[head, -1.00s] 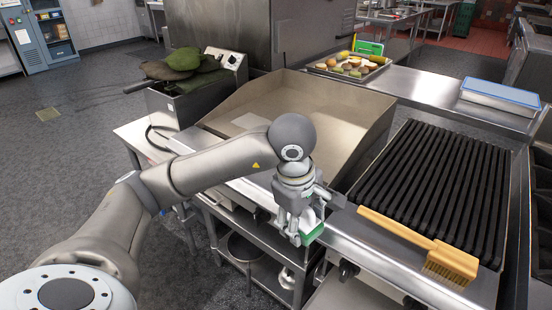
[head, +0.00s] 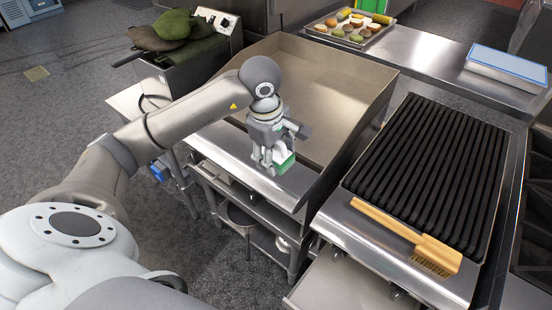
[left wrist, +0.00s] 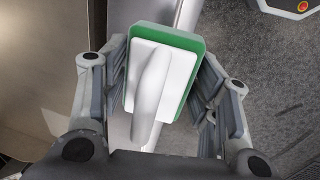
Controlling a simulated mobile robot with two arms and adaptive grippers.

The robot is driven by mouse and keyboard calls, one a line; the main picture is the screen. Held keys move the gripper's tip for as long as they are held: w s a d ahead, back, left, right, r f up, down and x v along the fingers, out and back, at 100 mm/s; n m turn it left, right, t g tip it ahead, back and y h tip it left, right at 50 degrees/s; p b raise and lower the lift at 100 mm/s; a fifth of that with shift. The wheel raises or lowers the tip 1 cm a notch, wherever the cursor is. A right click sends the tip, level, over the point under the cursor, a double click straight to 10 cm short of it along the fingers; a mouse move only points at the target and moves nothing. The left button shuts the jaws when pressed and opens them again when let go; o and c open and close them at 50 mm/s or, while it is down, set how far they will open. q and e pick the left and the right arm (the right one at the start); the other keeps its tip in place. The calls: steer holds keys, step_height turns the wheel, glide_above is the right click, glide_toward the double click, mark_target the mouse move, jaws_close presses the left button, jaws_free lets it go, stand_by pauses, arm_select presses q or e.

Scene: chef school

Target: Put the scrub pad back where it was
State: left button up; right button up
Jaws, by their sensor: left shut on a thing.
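The scrub pad (left wrist: 163,75) has a white handle and body with a green pad under it. It sits between the two fingers of my left gripper (left wrist: 165,95), which is shut on it. In the head view my left gripper (head: 272,165) is over the front ledge of the flat griddle (head: 335,95), and the green edge of the scrub pad (head: 284,165) shows at its fingertips. Whether the pad touches the ledge cannot be told. My right gripper is not in view.
A wooden-handled brush (head: 405,235) lies on the front of the ribbed grill (head: 430,180), right of the griddle. A fryer (head: 195,75) with green cloth-like items stands at the left. A food tray (head: 350,28) and a blue-white box (head: 507,68) sit on the back counter.

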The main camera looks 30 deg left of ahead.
arm_select(q)
steer(key=w+a+f, duration=0.1)
steer(key=f, duration=0.1)
steer(key=w+f+p, duration=0.1)
steer(key=f, duration=0.1)
steer(key=w+a+f, duration=0.1)
steer(key=w+f, duration=0.1)
steer(key=shift+w+a, duration=0.1)
steer(key=shift+a, duration=0.2)
step_height(320, 180, down, 3)
steer(key=shift+r+p, duration=0.15)
steer(key=shift+p, duration=0.8)
steer(key=shift+f, duration=0.2)
steer(key=shift+f+b, duration=0.2)
steer(key=shift+b, duration=0.1)
steer(key=o, duration=0.9)
steer(key=shift+r, duration=0.1)
